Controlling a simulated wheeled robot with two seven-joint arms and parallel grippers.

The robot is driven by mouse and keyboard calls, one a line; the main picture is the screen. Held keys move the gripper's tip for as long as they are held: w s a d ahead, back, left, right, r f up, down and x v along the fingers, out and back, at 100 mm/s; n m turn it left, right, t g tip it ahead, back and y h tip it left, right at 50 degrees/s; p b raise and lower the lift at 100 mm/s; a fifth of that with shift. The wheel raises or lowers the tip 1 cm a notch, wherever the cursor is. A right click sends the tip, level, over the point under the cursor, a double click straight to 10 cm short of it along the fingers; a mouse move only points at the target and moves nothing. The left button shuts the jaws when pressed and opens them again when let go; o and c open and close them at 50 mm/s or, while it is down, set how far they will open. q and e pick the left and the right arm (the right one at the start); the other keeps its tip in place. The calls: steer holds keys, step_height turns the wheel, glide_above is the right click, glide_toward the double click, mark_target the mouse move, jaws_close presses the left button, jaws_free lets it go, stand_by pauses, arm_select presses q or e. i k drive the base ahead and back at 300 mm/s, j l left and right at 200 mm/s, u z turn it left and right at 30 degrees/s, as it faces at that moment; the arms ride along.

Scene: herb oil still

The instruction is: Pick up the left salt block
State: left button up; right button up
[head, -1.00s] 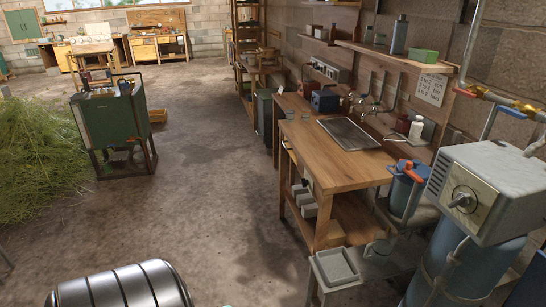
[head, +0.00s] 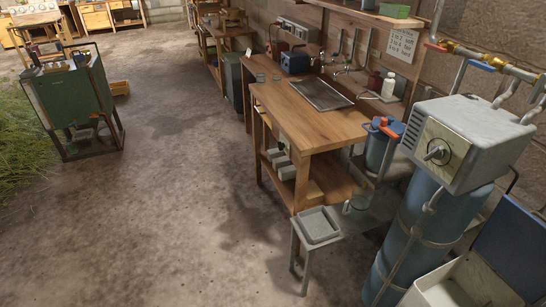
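Several pale grey-white blocks (head: 286,172) sit on the lower shelf at the left side of the wooden workbench. They look like salt blocks, but they are small, close together and partly hidden by the bench, so I cannot tell for certain which is the left one. Neither of my grippers shows in the head view.
The wooden workbench (head: 300,110) has an inset sink (head: 322,95). A small stand with a grey tray (head: 317,226) is in front of it. A blue tank (head: 405,240) and an open pale tub with a blue lid (head: 517,245) are at right.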

mark_target(275, 152)
steer(key=i+j+u, duration=0.3)
steer(key=i, duration=0.2)
steer(key=i+j+u, duration=0.1)
steer(key=i+u, duration=0.4)
steer(key=i, duration=1.1)
steer(key=i+j+z, duration=0.1)
steer(key=i+z, duration=0.4)
steer(key=i+j+z, duration=0.15)
steer(key=z, duration=0.3)
steer(key=i+j+z, duration=0.5)
steer(key=k+l, duration=0.1)
